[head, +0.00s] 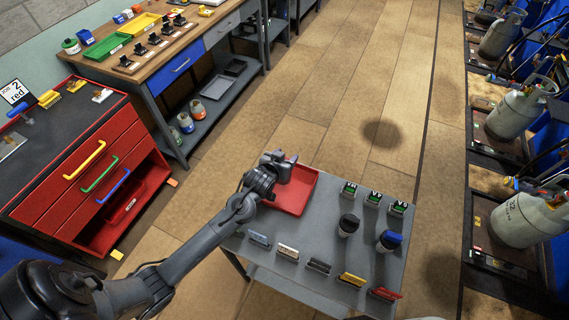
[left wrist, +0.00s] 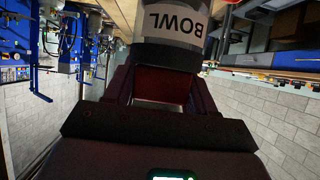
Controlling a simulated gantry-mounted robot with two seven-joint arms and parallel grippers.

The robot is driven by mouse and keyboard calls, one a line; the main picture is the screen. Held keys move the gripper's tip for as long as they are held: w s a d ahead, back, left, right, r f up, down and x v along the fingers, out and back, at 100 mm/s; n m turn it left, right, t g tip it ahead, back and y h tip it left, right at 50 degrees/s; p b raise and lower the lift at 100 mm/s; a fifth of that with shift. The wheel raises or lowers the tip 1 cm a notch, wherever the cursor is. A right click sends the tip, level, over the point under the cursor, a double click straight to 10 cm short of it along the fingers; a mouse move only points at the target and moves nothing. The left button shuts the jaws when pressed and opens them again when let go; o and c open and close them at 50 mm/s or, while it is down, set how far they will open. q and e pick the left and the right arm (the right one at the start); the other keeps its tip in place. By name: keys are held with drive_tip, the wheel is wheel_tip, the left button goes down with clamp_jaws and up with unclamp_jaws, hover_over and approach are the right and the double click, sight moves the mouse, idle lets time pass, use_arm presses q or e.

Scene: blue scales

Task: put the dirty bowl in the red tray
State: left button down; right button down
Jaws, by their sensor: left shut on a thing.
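The red tray (head: 290,196) lies on the grey table at its far left corner, partly hidden by my left gripper (head: 279,170). My left gripper is above the tray in the head view. In the left wrist view a thing labelled "BOWL" (left wrist: 172,25), dark with a pale label, is at the fingers of my left gripper (left wrist: 163,88), which is shut on it. The label appears upside down. In the head view the bowl is hard to tell from the dark gripper. I cannot tell whether it touches the tray. My right gripper is not in view.
On the grey table (head: 325,215) are two cups (head: 347,225) (head: 388,240), several green-topped blocks and a row of labelled holders along the near edge. A red drawer cabinet (head: 75,165) stands at left, a wooden workbench (head: 175,45) behind it. Gas cylinders (head: 515,110) line the right.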

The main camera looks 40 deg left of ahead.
use_arm(q)
drive_tip(key=shift+f, duration=2)
drive_tip(key=shift+f, duration=0.1)
drive_tip(key=shift+c, duration=1.9)
unclamp_jaws()
drive_tip(key=shift+f, duration=0.1)
